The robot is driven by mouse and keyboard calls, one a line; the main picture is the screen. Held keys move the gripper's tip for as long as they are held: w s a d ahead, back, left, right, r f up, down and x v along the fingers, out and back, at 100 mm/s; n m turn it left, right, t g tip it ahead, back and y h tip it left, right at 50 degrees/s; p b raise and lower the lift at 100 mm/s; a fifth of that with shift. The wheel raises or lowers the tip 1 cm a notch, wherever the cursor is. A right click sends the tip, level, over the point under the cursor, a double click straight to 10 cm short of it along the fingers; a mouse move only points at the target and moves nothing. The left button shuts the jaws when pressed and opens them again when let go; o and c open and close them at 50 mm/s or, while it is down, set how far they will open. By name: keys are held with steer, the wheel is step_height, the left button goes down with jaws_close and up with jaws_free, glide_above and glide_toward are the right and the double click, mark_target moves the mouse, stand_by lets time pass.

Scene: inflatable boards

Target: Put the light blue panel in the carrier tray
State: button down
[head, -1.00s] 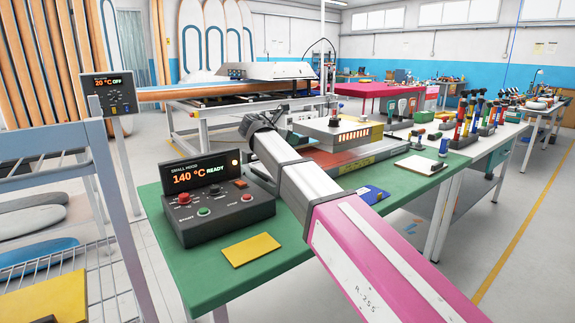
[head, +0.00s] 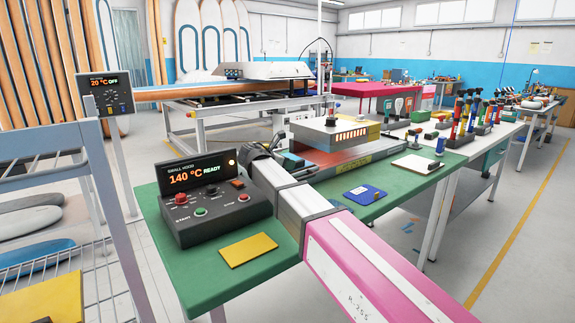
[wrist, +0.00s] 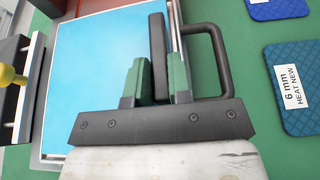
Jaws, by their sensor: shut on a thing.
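The light blue panel (wrist: 95,70) fills the upper left of the wrist view, lying flat in a pale-rimmed frame (wrist: 52,90), perhaps the carrier tray. My gripper (wrist: 160,80) is over the panel's right edge, its green fingertips closed on either side of an upright black bar (wrist: 158,45). A black looped handle (wrist: 225,60) stands just right of the fingers. How bar, handle and frame join is hidden by the gripper. In the head view my gripper (head: 260,155) is at the left side of the small press, its fingers hidden.
The small press (head: 337,132) stands on the green bench (head: 225,285). A control box (head: 205,205) reading 140 °C READY is left of my arm. A yellow pad (head: 248,249) lies in front. A wire rack (head: 60,255) is at left.

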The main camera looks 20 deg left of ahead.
steer(key=c, duration=1)
jaws_free()
steer(key=shift+f, duration=0.1)
steer(key=shift+c, duration=0.2)
steer(key=shift+s+a+r, duration=0.1)
steer(key=shift+r, duration=0.1)
steer(key=v, duration=1.1)
steer(key=shift+s+a+r, duration=0.15)
steer(key=shift+s+r, duration=0.05)
steer(key=shift+s, duration=0.1)
steer(key=shift+w, duration=0.1)
